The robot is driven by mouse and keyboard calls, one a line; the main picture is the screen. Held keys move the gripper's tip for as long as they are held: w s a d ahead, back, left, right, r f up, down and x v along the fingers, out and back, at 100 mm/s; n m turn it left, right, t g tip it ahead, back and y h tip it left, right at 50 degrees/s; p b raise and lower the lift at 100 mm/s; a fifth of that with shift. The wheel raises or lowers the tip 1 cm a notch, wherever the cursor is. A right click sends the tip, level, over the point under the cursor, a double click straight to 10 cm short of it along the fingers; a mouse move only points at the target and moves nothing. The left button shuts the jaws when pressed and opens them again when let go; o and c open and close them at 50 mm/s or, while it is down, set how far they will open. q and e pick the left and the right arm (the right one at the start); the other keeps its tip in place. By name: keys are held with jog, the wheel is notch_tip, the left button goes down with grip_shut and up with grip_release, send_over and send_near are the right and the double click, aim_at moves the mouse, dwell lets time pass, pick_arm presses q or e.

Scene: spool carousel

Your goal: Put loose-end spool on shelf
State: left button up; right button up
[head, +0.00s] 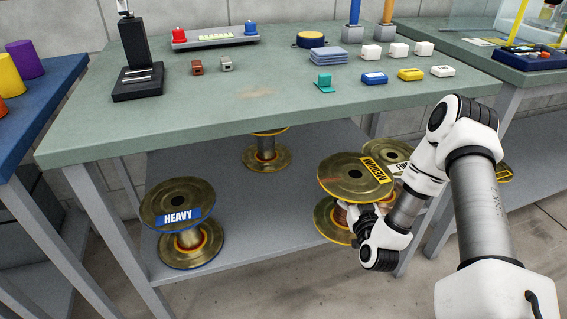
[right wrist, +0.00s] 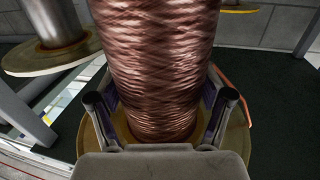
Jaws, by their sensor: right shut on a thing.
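My right gripper (head: 362,217) reaches in from the right below the tabletop and is shut around the middle of the spool labelled MEDIUM (head: 345,178). In the right wrist view my right gripper's fingers (right wrist: 162,104) sit on both sides of its copper-coloured winding (right wrist: 155,60), just above the lower flange. A thin orange strand (right wrist: 236,82) shows beside the winding at right. The spool is upright at the front right of the grey lower shelf (head: 265,220); I cannot tell whether it touches the shelf. My left gripper is out of view.
A spool labelled HEAVY (head: 178,205) stands at the shelf's left, another spool (head: 266,158) at the back, and a partly hidden labelled spool (head: 385,150) behind the held one. The middle shelf is clear. The green tabletop (head: 270,105) overhangs; a table leg stands near my gripper.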

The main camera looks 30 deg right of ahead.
jog(key=w+a+f+b, duration=0.4)
jog(key=w+a+b, duration=0.3)
jog(key=w+a, duration=0.3)
jog(key=shift+w+a+f, duration=0.2)
jog(key=shift+w+f, duration=0.05)
jog(key=shift+w, duration=0.95)
jog(key=o, duration=1.7)
jog(key=shift+s+f+b, duration=0.1)
jog(key=shift+f+b, duration=0.05)
jog(key=shift+b, duration=0.15)
jog(key=shift+o, duration=0.2)
